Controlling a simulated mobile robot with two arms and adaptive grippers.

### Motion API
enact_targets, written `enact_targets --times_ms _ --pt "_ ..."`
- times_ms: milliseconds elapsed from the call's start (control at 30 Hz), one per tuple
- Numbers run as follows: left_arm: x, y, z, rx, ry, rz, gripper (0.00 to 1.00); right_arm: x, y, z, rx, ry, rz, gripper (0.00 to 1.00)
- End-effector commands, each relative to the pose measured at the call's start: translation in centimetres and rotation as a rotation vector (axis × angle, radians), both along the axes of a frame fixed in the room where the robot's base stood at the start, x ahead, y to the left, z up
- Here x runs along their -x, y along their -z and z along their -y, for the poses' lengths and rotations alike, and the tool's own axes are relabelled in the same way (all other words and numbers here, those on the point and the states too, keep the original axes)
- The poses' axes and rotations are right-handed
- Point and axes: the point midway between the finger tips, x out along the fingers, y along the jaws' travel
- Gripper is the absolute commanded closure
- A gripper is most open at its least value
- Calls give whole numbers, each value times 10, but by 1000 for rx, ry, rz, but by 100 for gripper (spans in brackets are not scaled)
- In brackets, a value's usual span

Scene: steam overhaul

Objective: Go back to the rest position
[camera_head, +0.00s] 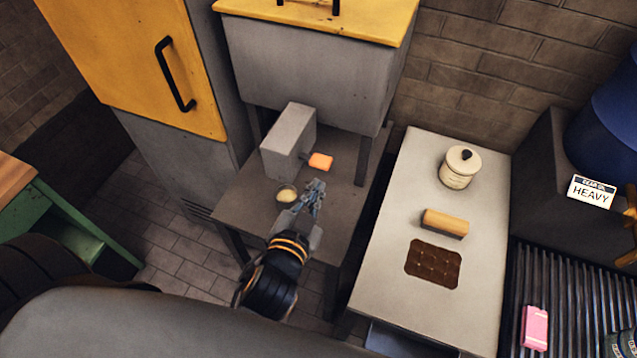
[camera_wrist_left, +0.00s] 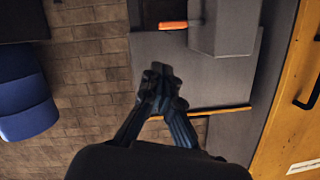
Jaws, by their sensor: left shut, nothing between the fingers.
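My left gripper (camera_head: 314,193) reaches in from the bottom of the head view. Its fingers are closed together and hold nothing. My right gripper is in neither view.
To the right, a counter (camera_head: 400,240) holds a lidded jar (camera_head: 460,167), a brush-like block (camera_head: 445,222) and a brown slab (camera_head: 432,264).

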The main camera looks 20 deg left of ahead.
Motion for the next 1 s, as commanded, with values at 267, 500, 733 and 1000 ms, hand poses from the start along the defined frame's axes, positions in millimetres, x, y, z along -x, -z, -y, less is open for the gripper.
enact_targets --times_ms 267,500,733,1000 --pt "2 -1 0 0 0 0 100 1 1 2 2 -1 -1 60" --pt "2 -1 0 0 0 0 100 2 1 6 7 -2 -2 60" --pt "5 7 -8 12 -20 -45 100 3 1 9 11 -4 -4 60" --pt "48 69 -53 114 -123 -447 100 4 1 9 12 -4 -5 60"
